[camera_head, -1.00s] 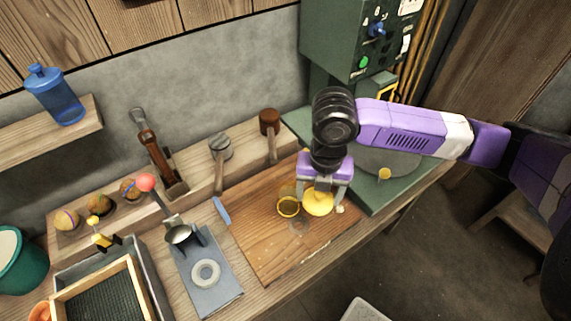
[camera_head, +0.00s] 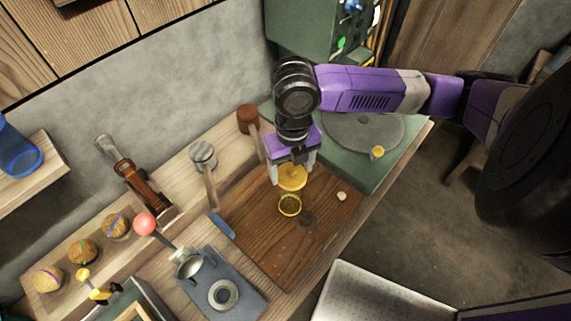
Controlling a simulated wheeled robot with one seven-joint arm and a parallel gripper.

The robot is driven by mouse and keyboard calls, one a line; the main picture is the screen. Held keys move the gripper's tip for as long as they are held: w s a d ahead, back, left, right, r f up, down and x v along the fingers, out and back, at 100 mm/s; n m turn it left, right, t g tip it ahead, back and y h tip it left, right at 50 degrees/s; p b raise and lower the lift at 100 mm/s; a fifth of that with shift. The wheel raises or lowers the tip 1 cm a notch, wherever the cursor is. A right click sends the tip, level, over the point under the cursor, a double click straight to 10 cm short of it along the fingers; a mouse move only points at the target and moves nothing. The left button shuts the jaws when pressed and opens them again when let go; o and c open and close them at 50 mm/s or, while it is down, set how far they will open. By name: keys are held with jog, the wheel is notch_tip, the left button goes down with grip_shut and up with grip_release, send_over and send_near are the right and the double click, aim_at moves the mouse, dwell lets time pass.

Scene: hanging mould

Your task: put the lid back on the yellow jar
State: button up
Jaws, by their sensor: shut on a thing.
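The yellow jar (camera_head: 290,206) stands open on the brown wooden board (camera_head: 260,238), its round mouth facing up. My gripper (camera_head: 292,172) is shut on the yellow lid (camera_head: 292,179), a round disc held between the two grey fingers. In this view the lid is just above the jar's rim and overlaps its far side. I cannot tell the exact height gap between lid and jar.
A small pale piece (camera_head: 341,196) and a dark round spot (camera_head: 306,219) are on the board near the jar. Mallets (camera_head: 203,156) stand behind it. A green machine with a grey disc (camera_head: 365,135) is at the right, and a blue press plate (camera_head: 222,290) at the front left.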

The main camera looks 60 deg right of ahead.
jog(key=shift+f+b, duration=2.3)
jog(key=shift+f, duration=0.8)
jog(key=shift+w+d, duration=0.1)
jog(key=shift+f+b, duration=0.15)
jog(key=shift+b, duration=0.45)
jog(key=o, duration=1.5)
